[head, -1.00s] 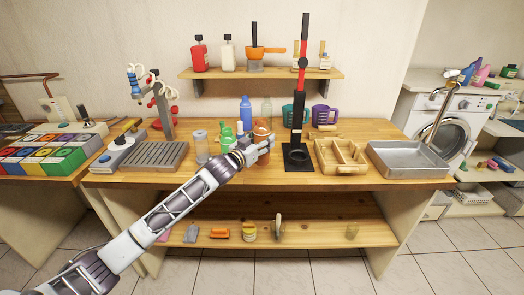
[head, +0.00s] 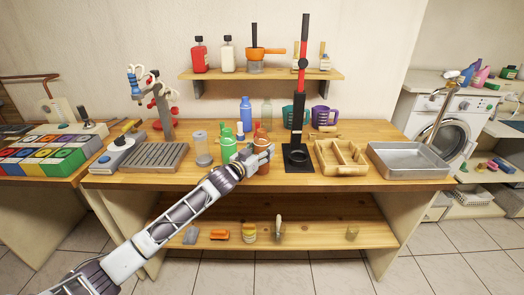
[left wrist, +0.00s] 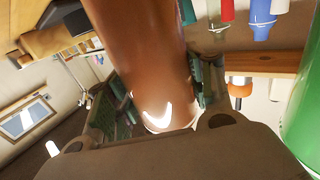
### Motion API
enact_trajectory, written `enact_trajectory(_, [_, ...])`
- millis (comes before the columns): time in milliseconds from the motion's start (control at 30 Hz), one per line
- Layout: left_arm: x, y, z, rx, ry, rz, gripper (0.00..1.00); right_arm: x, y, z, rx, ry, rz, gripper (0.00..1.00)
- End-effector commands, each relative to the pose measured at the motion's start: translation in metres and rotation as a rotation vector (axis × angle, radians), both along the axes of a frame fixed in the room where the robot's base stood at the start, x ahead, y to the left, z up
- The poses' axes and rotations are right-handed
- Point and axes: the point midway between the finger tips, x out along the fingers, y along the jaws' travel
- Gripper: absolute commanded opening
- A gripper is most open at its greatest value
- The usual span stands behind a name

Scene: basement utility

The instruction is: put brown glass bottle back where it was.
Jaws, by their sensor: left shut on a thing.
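The brown glass bottle (head: 262,136) is upright at the front middle of the workbench, partly hidden by my left gripper (head: 258,153). The gripper is shut around its body. In the left wrist view the brown bottle (left wrist: 150,55) fills the space between the fingers of the left gripper (left wrist: 155,100). I cannot tell whether its base touches the bench top. My right gripper is not in view.
A blue bottle (head: 246,113) and a pale glass bottle (head: 267,112) stand behind.

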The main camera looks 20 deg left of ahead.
Motion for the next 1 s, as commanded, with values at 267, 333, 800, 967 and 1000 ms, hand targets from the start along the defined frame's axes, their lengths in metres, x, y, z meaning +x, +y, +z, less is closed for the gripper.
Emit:
enact_trajectory(267, [0.0002,-0.0002,0.0011,-0.001,-0.004,-0.001,0.05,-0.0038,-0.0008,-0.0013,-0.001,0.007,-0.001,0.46])
enact_trajectory(333, [0.0001,-0.0001,-0.0014,0.0,-0.001,0.0,0.57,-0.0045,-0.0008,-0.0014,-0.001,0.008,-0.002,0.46])
enact_trajectory(800, [0.0001,-0.0001,-0.0009,0.0,0.0,0.0,0.74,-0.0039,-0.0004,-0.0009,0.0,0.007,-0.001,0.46])
enact_trajectory(967, [-0.0012,0.0004,0.0007,0.0,0.0,0.0,0.74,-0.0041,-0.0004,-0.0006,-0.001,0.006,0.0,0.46])
enact_trajectory(1000, [-0.0024,0.0009,0.0006,0.0,0.0,0.0,0.74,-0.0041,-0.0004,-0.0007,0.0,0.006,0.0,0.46])
